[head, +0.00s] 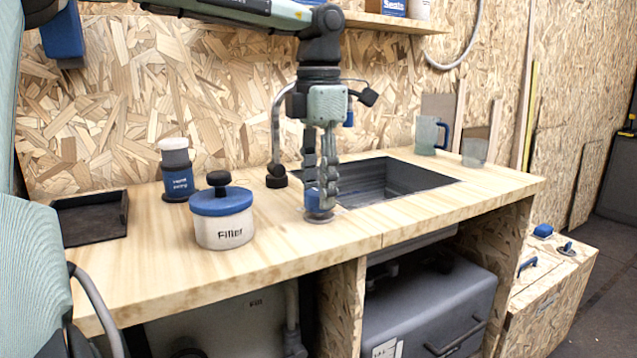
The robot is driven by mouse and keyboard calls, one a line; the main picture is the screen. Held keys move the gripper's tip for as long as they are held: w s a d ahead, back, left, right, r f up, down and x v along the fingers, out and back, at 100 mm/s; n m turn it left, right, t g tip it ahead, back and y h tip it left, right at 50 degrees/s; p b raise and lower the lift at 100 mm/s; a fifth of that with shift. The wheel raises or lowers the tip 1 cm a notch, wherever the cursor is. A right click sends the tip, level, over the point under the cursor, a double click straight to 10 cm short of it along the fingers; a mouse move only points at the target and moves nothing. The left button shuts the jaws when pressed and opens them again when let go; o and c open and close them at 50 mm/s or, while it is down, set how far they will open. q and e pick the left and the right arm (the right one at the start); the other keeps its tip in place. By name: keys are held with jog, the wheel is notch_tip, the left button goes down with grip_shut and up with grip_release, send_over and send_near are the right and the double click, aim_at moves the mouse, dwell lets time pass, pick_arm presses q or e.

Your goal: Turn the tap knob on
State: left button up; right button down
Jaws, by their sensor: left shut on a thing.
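My left gripper (321,192) points straight down at the counter, just left of the sink. It is shut on the tap knob (312,199), a small blue knob on a round grey base (319,216). The fingers cover much of the knob, so I cannot tell how far it is turned. A curved grey tap spout (277,125) with a dark end shows left of the gripper, partly behind my arm. The dark sink (395,180) is set into the wooden counter to the right; I see no water. My right gripper is not in view.
On the counter (300,250) left of the gripper are a blue-lidded Filler jar (224,230), a blue and white container (177,182) and a dark tray (92,238). A mug (426,137) and a clear cup (474,152) stand behind the sink. The front counter is clear.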

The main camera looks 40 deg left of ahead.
pick_arm(q)
jog(key=m+p, duration=0.1)
jog(key=m, duration=0.1)
jog(key=m+p, duration=0.2)
jog(key=shift+r+m, duration=0.2)
jog(key=shift+m, duration=0.1)
jog(key=m+p, duration=0.2)
jog(key=m, duration=0.3)
jog(key=shift+m+p, duration=0.4)
jog(key=shift+m, duration=0.3)
jog(key=m+p, duration=0.1)
jog(key=m, duration=0.2)
jog(key=shift+f, duration=0.1)
jog(key=shift+m, duration=1.7)
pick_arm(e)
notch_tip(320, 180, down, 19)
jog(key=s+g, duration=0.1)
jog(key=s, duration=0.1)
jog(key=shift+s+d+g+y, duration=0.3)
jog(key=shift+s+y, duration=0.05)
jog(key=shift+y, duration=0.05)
pick_arm(q)
jog(key=o, duration=1.2)
jog(key=shift+c, duration=0.2)
